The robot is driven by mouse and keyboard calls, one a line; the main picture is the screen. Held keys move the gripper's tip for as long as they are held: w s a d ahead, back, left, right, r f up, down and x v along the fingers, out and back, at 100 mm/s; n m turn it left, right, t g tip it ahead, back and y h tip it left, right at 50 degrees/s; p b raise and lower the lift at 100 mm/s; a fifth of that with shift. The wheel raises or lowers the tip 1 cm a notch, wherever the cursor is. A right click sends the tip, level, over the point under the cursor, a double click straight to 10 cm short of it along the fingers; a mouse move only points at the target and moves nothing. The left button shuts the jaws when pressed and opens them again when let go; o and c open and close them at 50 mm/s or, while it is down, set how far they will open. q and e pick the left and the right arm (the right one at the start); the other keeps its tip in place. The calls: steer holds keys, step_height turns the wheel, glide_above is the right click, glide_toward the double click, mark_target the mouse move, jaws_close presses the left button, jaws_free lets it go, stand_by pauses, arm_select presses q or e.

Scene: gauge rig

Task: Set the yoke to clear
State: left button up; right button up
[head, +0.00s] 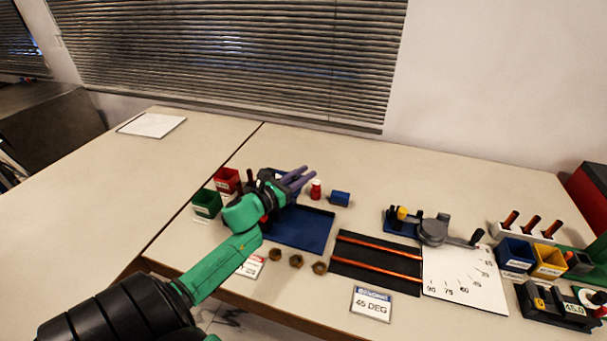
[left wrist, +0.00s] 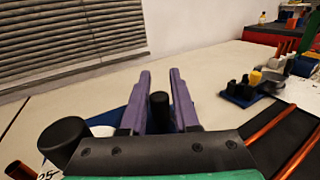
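The bending rig (head: 432,232) stands right of centre, a grey round body with a lever ending in a black knob (head: 477,237). At its left is a blue base with dark posts and a yellow block (head: 402,213); these also show in the left wrist view (left wrist: 243,90). I cannot tell for certain which part is the yoke or its setting. My left gripper (head: 303,177) is over the blue tray, well left of the rig. Its purple fingers are apart in the left wrist view (left wrist: 160,82). A black post (left wrist: 159,105) appears between them; contact cannot be told. My right gripper is not in view.
The blue tray (head: 308,236) lies under my left arm. A red bottle (head: 316,189) and blue cylinder (head: 341,198) stand behind it. Copper rods lie on a black mat (head: 375,268) beside the white angle board (head: 470,285). A "45 DEG" card (head: 371,304) is in front.

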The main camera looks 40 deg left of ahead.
arm_select(q)
jaws_close()
stand_by(1.2)
